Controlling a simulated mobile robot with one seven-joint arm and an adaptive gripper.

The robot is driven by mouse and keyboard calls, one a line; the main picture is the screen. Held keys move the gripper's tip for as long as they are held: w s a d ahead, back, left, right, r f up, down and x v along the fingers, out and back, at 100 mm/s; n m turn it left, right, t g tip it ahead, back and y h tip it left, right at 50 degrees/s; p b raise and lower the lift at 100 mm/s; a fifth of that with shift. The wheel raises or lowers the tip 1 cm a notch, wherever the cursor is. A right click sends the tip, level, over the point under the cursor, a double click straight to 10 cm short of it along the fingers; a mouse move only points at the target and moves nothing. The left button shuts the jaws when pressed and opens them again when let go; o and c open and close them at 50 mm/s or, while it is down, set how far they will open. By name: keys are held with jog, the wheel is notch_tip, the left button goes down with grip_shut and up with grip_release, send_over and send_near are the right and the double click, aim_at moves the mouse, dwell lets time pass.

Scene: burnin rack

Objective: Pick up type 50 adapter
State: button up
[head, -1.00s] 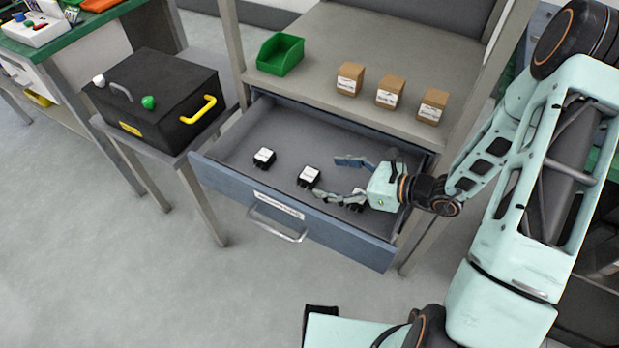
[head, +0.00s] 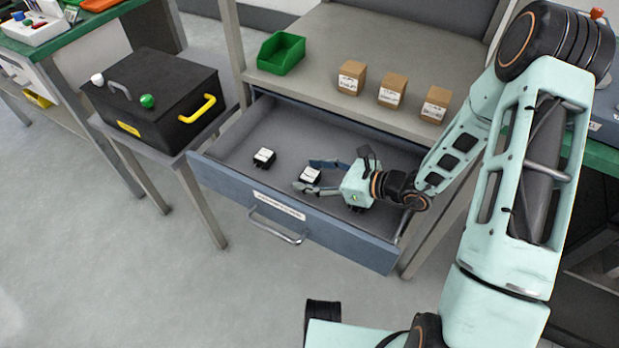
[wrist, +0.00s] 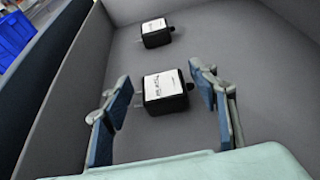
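Three small black adapters with white labels are in the open drawer (head: 240,140); their print is too small to read, so I cannot tell which is type 50. The middle adapter (head: 311,173) lies between the two fingers of my gripper (head: 305,176). In the wrist view this adapter (wrist: 166,93) shows gaps to the fingers on both sides of my gripper (wrist: 161,82), which is open. The left adapter (head: 264,156) lies farther on, also in the wrist view (wrist: 156,33). The third is mostly hidden below my gripper's body.
The drawer's front panel and handle (head: 276,226) face the robot. On the shelf above stand a green bin (head: 281,54) and three brown boxes (head: 351,78). A black case (head: 152,100) with a yellow handle is on the left stand. The drawer's left floor is free.

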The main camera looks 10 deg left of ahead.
jog(key=c, duration=0.6)
